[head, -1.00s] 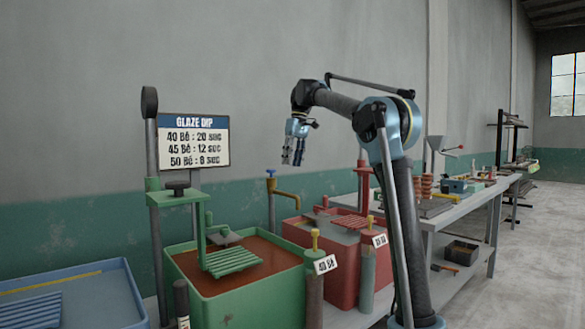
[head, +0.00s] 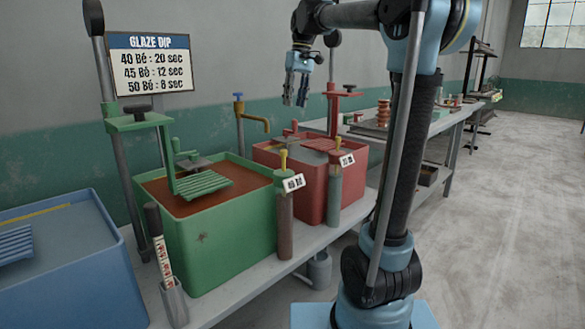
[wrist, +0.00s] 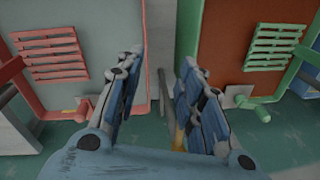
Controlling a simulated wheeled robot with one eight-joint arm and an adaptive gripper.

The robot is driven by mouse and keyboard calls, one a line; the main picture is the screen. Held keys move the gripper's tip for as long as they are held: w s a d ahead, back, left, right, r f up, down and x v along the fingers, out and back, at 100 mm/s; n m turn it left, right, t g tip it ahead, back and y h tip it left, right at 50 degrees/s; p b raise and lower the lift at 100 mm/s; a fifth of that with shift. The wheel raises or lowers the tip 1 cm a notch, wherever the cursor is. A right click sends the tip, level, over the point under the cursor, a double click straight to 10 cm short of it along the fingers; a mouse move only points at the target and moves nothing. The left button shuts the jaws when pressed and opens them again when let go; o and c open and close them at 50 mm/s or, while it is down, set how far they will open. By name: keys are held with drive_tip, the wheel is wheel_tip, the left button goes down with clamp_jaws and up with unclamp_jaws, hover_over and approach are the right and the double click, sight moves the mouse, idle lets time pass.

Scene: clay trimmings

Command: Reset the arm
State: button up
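My gripper (head: 296,88) hangs at the end of my raised arm, fingers pointing down, in front of the wall and above the gap between the green tub and the red tub. In the wrist view my gripper (wrist: 160,95) has its two blue fingers spread apart with nothing between them. The arm rises from its base at the lower right, and its forearm reaches left near the top of the head view.
The green tub (head: 237,231) and red tub (head: 313,186) stand on a grey bench, with a blue tub (head: 95,290) at left. A glaze dip sign (head: 150,65), posts and a brass tap (head: 257,123) stand behind. Open floor (head: 500,220) lies to the right.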

drive_tip(key=s+d+f+m+t, duration=0.1)
drive_tip(key=s+d+f+m, duration=0.2)
drive_tip(key=s+d+f, duration=1.1)
drive_tip(key=s+d+f+m, duration=0.1)
drive_tip(key=s+d+f, duration=0.1)
drive_tip(key=s+f, duration=0.6)
drive_tip(key=s+d+f+m+t+h, duration=0.1)
drive_tip(key=s+d+f+m, duration=0.1)
drive_tip(key=s+f, duration=0.6)
wheel_tip(320, 180, down, 6)
drive_tip(key=shift+s+d+f+t, duration=0.15)
drive_tip(key=shift+s+f+t, duration=0.1)
drive_tip(key=shift+s+t, duration=0.05)
drive_tip(key=shift+w+f, duration=0.2)
drive_tip(key=shift+w, duration=0.3)
